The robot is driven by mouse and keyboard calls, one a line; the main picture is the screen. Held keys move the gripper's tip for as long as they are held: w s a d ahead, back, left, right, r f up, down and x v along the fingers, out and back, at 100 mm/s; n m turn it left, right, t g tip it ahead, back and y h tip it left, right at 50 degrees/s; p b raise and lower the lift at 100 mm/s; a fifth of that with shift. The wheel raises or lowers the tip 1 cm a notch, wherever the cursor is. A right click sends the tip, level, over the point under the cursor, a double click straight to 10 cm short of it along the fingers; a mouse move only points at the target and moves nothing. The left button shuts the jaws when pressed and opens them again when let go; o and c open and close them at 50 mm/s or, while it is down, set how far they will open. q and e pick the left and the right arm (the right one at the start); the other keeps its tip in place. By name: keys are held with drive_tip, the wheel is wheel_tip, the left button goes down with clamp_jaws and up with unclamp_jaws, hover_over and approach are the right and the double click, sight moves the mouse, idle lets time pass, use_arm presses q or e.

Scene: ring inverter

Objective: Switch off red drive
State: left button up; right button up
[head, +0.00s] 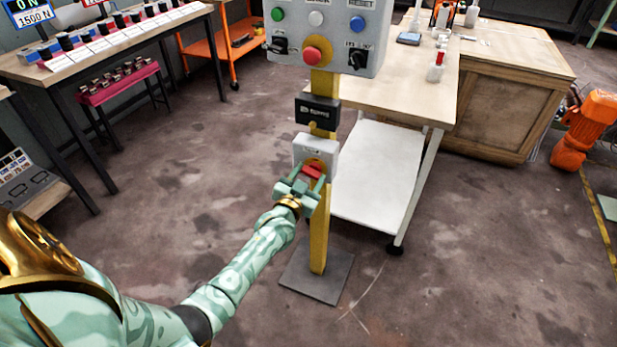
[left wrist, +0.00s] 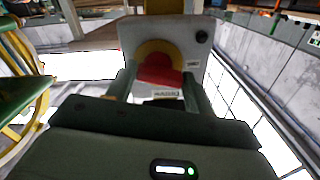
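A red switch handle (head: 313,171) sits on a yellow disc on a pale grey box (head: 317,149), fixed to a yellow post (head: 323,218). My left gripper (head: 304,184) is right in front of the handle and hides part of it. In the left wrist view the red handle (left wrist: 160,72) lies between the two spread fingers of my left gripper (left wrist: 161,86). I cannot tell whether the fingers touch it. The handle looks roughly crosswise there. A small label below it is too blurred to read. My right gripper is not in view.
Above the box are a black unit (head: 317,111) and a control panel (head: 330,38) with coloured buttons, a red mushroom button and black knobs. A white-legged bench (head: 385,95) stands close to the post's right. The floor to the left is clear.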

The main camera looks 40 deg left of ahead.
use_arm(q)
drive_tip(key=c, duration=0.4)
drive_tip(key=shift+r+n+p, duration=0.15)
drive_tip(key=shift+n+p, duration=0.35)
drive_tip(key=shift+n, duration=0.3)
drive_tip(key=shift+c, duration=0.2)
drive_tip(key=shift+n, duration=0.7)
drive_tip(key=o, duration=1)
drive_tip(key=shift+f, duration=0.2)
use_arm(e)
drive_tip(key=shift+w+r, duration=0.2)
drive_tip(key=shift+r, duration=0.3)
use_arm(q)
drive_tip(key=p+v, duration=0.5)
drive_tip(key=v, duration=1.1)
drive_tip(key=shift+s+f+p, duration=0.1)
drive_tip(key=shift+s+p, duration=0.1)
drive_tip(key=shift+p, duration=0.2)
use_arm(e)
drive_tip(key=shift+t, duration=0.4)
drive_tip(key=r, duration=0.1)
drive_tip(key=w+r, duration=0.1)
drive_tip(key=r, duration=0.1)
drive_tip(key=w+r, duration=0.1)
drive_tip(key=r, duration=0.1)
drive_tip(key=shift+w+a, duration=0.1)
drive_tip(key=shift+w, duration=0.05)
